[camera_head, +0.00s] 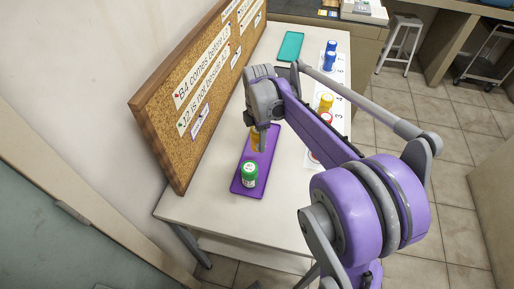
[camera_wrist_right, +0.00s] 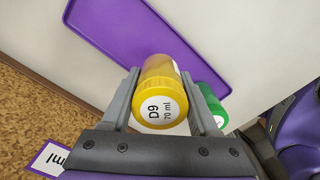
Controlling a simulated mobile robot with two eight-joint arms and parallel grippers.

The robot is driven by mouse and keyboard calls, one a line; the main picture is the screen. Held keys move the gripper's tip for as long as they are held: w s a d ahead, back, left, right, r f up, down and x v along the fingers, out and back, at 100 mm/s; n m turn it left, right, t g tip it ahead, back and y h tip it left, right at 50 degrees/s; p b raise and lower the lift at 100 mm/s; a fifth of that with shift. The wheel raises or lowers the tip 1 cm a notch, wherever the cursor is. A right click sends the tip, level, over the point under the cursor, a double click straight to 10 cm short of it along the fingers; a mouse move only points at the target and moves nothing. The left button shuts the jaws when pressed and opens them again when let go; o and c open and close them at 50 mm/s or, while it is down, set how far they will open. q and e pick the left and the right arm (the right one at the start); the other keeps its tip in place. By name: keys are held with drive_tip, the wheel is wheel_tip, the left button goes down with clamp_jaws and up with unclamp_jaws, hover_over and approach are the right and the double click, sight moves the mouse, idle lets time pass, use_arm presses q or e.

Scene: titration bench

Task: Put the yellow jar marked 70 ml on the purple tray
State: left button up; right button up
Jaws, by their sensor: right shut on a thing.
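The yellow jar (camera_wrist_right: 165,85) shows a white label reading "D9 70 ml" in the right wrist view. My right gripper (camera_wrist_right: 162,92) is shut on it, with a finger on either side. In the head view the yellow jar (camera_head: 254,137) is partly hidden by my right gripper (camera_head: 260,143), at the far part of the purple tray (camera_head: 264,166). I cannot tell whether the jar touches the tray. The tray also shows in the wrist view (camera_wrist_right: 125,30), beyond the jar. My left gripper is not in view.
A green-topped jar (camera_head: 249,174) stands on the near part of the purple tray. A teal tray (camera_head: 291,46) lies farther back. Blue jars (camera_head: 330,62), another yellow jar (camera_head: 325,103) and a red one (camera_head: 327,118) stand along the right. A corkboard (camera_head: 195,95) borders the table's left.

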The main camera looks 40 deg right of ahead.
drive_tip(key=shift+f, duration=2.3)
drive_tip(key=shift+f+b, duration=0.15)
drive_tip(key=shift+b, duration=0.15)
drive_tip(key=o, duration=1.4)
drive_tip(key=shift+r, duration=0.35)
wheel_tip(320, 180, up, 12)
drive_tip(key=shift+f+p, duration=0.15)
drive_tip(key=shift+p, duration=0.65)
